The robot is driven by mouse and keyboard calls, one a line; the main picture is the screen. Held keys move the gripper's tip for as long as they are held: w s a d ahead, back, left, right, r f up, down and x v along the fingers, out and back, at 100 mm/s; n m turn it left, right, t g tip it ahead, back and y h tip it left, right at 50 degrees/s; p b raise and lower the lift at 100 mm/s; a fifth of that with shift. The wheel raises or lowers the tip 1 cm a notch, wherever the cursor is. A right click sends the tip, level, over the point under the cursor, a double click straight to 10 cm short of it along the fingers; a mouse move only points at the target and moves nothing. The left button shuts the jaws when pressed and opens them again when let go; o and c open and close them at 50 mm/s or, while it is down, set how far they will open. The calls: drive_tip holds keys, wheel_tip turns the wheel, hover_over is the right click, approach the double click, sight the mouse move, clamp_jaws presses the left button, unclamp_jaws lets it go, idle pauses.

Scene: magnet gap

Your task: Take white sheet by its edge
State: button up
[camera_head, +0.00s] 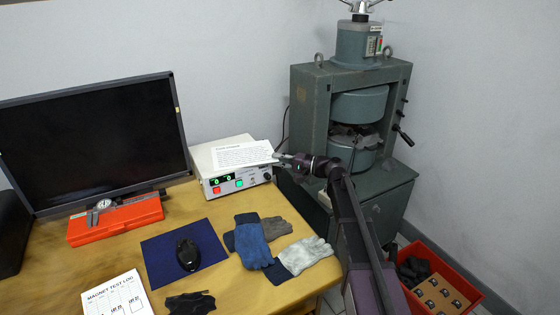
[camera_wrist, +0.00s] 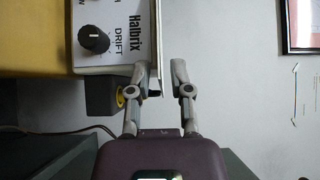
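The white sheet (camera_head: 243,154) is a printed page lying flat on top of the pale instrument box (camera_head: 238,183), its right end reaching out at the box's right edge. My gripper (camera_head: 279,157) is at that right end in the head view. In the wrist view the sheet (camera_wrist: 157,50) is seen edge-on as a thin pale strip along the box. My gripper (camera_wrist: 160,74) is open there, and the strip's end lies between its two fingers, nearer the left one. I cannot tell whether that finger touches it.
A large green magnet stand (camera_head: 355,110) is close behind and right of my gripper. A red crate (camera_head: 435,268) is at lower right.

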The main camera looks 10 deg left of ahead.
clamp_jaws()
wheel_tip(320, 180, up, 3)
drive_tip(key=p, duration=0.2)
drive_tip(key=shift+f+p, duration=0.15)
drive_tip(key=shift+p, duration=0.2)
drive_tip(key=shift+d, duration=0.1)
drive_tip(key=s+d+r+p, duration=0.1)
drive_tip(key=d+r+p, duration=0.1)
drive_tip(key=d, duration=0.4)
drive_tip(key=s+d+r+p, duration=0.1)
drive_tip(key=d+r+p, duration=0.1)
drive_tip(key=d, duration=0.5)
drive_tip(key=shift+s+d+r+p, duration=0.25)
drive_tip(key=shift+s+r+p, duration=0.1)
drive_tip(key=shift+r+p, duration=0.1)
drive_tip(key=shift+r, duration=0.1)
idle(0.4)
